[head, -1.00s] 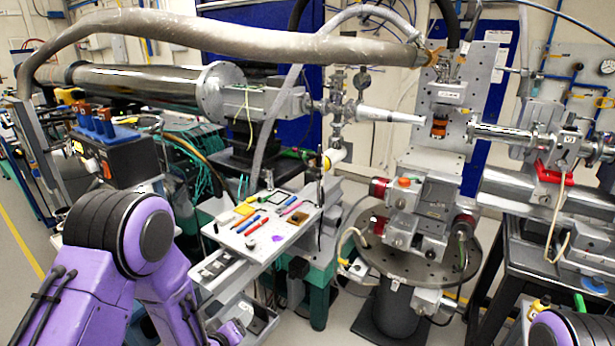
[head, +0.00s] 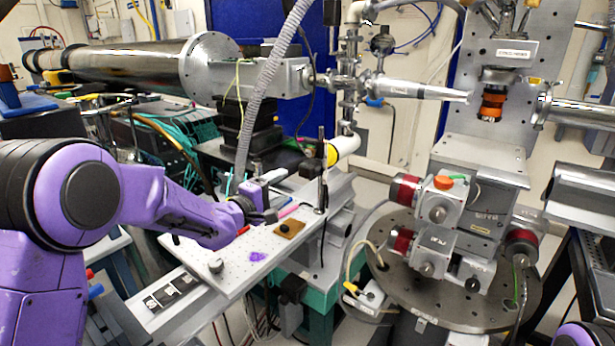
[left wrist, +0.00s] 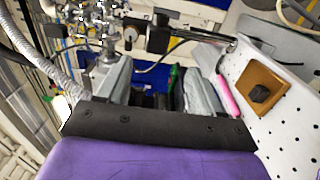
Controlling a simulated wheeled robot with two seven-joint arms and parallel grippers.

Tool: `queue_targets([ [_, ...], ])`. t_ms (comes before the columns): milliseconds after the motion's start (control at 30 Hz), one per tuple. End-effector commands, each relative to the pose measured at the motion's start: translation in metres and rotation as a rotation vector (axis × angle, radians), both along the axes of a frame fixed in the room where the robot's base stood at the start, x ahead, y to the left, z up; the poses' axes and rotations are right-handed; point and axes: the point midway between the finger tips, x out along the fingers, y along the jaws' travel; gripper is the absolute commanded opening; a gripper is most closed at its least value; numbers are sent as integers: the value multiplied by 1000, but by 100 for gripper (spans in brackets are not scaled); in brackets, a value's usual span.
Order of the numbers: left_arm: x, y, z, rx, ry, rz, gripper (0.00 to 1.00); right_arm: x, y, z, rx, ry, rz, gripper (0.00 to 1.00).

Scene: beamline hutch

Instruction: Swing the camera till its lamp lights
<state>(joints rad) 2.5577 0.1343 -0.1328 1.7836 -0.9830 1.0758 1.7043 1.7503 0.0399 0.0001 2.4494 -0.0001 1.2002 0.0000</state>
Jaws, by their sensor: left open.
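That view also shows a post with a black clamp (left wrist: 160,36) lying across the picture beyond the fingers; the white cylinder is not clear there. My right gripper is out of view.
The perforated board (head: 225,268) holds a brown plate with a black knob (head: 289,228), a purple patch (head: 258,256) and a pink pen (head: 288,211). A ribbed hose (head: 265,95) hangs behind my gripper. A round stage (head: 400,290) stands to the right.

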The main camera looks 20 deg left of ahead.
Motion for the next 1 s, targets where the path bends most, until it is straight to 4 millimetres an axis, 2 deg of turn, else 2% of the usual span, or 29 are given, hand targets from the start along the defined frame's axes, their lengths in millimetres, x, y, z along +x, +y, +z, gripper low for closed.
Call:
queue_targets([
  [400, 80, -29, -1, 2, 2, -1, 66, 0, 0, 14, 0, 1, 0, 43],
  [600, 94, -35, -1, 1, 3, -1, 66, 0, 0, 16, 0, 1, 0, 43],
  [833, 95, -35, -2, 0, 3, 0, 66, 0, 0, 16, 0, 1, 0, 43],
  [1000, 95, -35, -2, 0, 2, 0, 11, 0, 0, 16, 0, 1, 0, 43],
])
